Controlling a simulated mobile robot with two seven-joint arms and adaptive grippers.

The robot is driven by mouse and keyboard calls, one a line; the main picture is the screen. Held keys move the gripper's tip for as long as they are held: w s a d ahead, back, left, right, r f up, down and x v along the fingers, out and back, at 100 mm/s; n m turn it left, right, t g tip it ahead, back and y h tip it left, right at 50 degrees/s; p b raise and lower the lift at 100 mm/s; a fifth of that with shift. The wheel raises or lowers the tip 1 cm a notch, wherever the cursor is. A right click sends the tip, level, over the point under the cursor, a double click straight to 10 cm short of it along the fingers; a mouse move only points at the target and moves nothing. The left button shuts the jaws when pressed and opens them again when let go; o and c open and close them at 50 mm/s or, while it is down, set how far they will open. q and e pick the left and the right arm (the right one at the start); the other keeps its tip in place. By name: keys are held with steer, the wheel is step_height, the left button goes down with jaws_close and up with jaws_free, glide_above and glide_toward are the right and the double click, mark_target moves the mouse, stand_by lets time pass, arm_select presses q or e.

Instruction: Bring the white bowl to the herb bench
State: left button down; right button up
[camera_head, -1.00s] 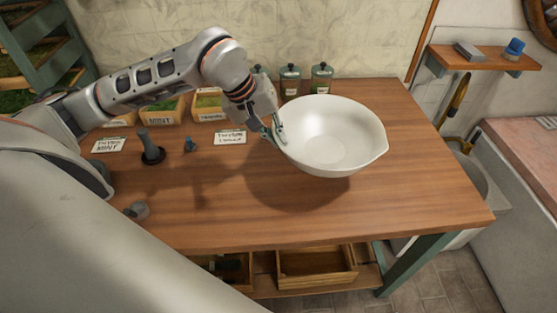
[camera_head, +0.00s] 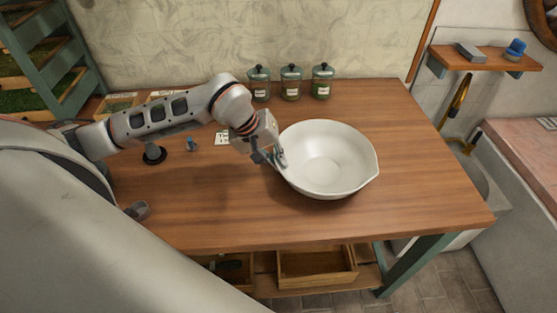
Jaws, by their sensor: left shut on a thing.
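The white bowl (camera_head: 328,160) is upright at the middle of the herb bench (camera_head: 420,205), a wooden-topped table with green legs. My left gripper (camera_head: 279,158) is shut on the bowl's left rim. The bowl is on the bench top or very close above it; I cannot tell which. Its shadow lies close around its base.
Several lidded herb jars (camera_head: 291,83) stand along the back edge. A small blue object (camera_head: 192,144) and a dark round base (camera_head: 154,155) are on the left, partly behind my arm. The right and front of the bench top are clear.

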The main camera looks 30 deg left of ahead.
arm_select(q)
steer(key=c, duration=2.2)
jaws_free()
steer(key=b+v, duration=0.1)
steer(key=v, duration=1.1)
steer(key=shift+r, duration=0.15)
